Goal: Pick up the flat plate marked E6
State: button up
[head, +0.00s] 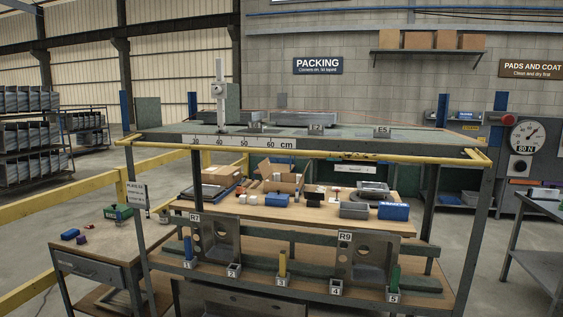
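I cannot make out a mark that clearly reads E6. On the top surface of the rack (340,142), a small tag (384,131) reads like E5, though it is too small to be sure. Another tag (316,127) left of it reads like E2. Flat grey-green pieces lie around these tags, seen nearly edge-on, so their outlines are hard to separate. Below, two upright plates with round holes carry tags: R7 on the left plate (221,250) and R9 on the right plate (371,262). My gripper does not show.
A yellow rail (300,152) and cm scale run along the rack's front edge. A tall gauge (220,95) stands at its left. The middle wooden shelf (290,218) holds boxes and blue blocks. Numbered holders line the lower shelf.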

aim_at(253, 128)
jog(key=k, duration=0.15)
jog(key=i+j, duration=0.15)
jog(key=i, duration=0.4)
jog(key=i+j, duration=0.15)
jog(key=i, duration=0.4)
jog(key=i+j, duration=0.2)
jog(key=i, duration=0.4)
jog(key=i+j, duration=0.15)
jog(key=i, duration=0.4)
